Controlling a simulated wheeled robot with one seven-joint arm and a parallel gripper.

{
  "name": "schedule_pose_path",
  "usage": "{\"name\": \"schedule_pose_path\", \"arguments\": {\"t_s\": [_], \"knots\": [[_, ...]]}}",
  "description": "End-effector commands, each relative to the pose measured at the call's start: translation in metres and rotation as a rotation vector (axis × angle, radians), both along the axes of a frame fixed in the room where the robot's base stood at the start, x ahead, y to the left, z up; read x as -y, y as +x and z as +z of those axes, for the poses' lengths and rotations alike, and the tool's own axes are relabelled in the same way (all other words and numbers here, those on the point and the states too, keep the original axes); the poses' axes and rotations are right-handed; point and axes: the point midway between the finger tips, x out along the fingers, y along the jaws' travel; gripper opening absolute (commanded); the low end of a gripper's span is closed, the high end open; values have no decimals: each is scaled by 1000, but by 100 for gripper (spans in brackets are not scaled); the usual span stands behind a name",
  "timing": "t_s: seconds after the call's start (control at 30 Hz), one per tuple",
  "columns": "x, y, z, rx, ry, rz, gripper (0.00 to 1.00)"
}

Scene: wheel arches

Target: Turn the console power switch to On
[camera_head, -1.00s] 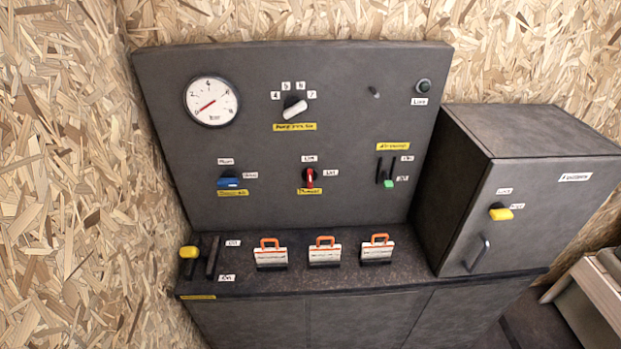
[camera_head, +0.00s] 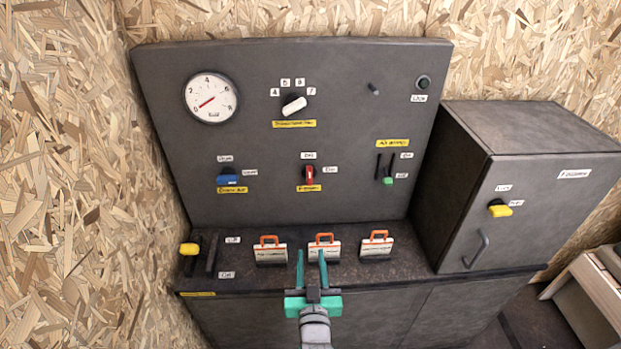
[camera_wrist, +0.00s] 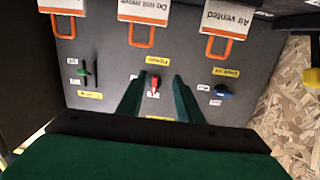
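The console power switch (camera_head: 310,174) is a small red rotary handle on the upright dark panel (camera_head: 270,140), above a yellow label. It stands roughly upright, with one white label above it and one to its right; their text is too blurred to read surely. In the wrist view, which is upside down, the red switch (camera_wrist: 154,85) shows between my finger tips, beyond them. My gripper (camera_head: 311,256) is open and empty, in front of and below the switch, apart from it. Its teal fingers also show in the wrist view (camera_wrist: 158,92).
Three white tags with orange handles, one of them the middle tag (camera_head: 324,250), stand on the console ledge near my fingers. A blue switch (camera_head: 229,178) is left of the red one, a green slider (camera_head: 387,180) right. A dark cabinet (camera_head: 530,200) stands at right.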

Motion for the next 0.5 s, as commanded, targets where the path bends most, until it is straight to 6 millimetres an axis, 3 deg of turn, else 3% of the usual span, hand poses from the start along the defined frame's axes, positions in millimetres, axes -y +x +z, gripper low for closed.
{"name": "schedule_pose_path", "arguments": {"t_s": [0.03,0.2,0.33,0.5], "knots": [[2,18,17,16,-1,2,33],[6,64,63,39,-5,10,33],[8,89,92,51,-8,16,33],[10,105,113,58,-10,20,33]]}}
